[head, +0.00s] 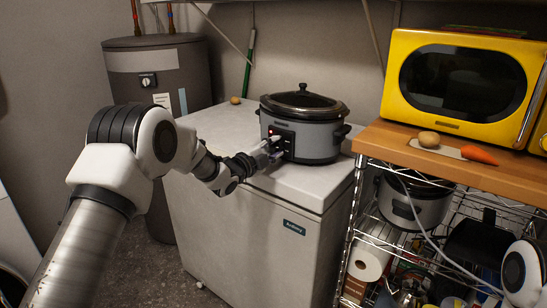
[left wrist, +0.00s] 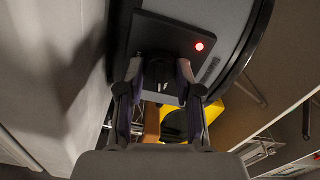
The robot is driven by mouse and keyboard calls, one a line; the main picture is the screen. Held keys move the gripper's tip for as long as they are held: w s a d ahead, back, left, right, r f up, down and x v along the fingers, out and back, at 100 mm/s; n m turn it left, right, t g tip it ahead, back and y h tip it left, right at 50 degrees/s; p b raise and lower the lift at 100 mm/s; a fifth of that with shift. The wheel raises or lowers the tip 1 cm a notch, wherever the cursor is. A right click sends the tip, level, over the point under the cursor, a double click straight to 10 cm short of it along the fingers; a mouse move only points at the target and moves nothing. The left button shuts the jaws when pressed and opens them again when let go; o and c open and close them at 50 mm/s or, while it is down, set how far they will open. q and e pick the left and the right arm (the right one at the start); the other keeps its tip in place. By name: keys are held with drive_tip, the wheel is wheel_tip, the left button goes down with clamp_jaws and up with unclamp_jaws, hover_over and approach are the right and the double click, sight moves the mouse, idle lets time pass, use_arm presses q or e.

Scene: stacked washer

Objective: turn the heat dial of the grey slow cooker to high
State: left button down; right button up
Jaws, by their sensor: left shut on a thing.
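The grey slow cooker (head: 318,149) with a black rim and glass lid stands on the white chest freezer. Its black control panel (head: 284,132) faces my left arm; a red light glows on the panel, which also shows in the left wrist view (left wrist: 172,35). My left gripper (head: 272,147) is at this panel. In the left wrist view its fingers (left wrist: 160,78) are shut on the dark heat dial (left wrist: 158,75), which is mostly hidden between them. The dial's setting cannot be read. My right gripper is not in view.
The white freezer top (head: 225,124) has free room left of the cooker, with a small round brown item (head: 235,100) at the back. To the right, a wooden counter (head: 385,138) holds a yellow microwave (head: 462,80), a potato (head: 429,139) and a carrot (head: 479,155) above a wire rack.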

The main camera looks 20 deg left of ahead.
use_arm(q)
drive_tip(key=m+b, duration=0.6)
drive_tip(key=b, duration=0.1)
drive_tip(key=m+b, duration=0.3)
drive_tip(key=shift+f+b, duration=0.3)
drive_tip(key=shift+b, duration=0.05)
drive_tip(key=m+b, duration=1)
drive_tip(key=b, duration=0.2)
drive_tip(key=shift+r, duration=0.15)
drive_tip(key=shift+r+m+b, duration=0.15)
drive_tip(key=shift+m+b, duration=0.85)
drive_tip(key=shift+b, duration=0.15)
drive_tip(key=c, duration=0.7)
unclamp_jaws()
drive_tip(key=shift+c, duration=0.2)
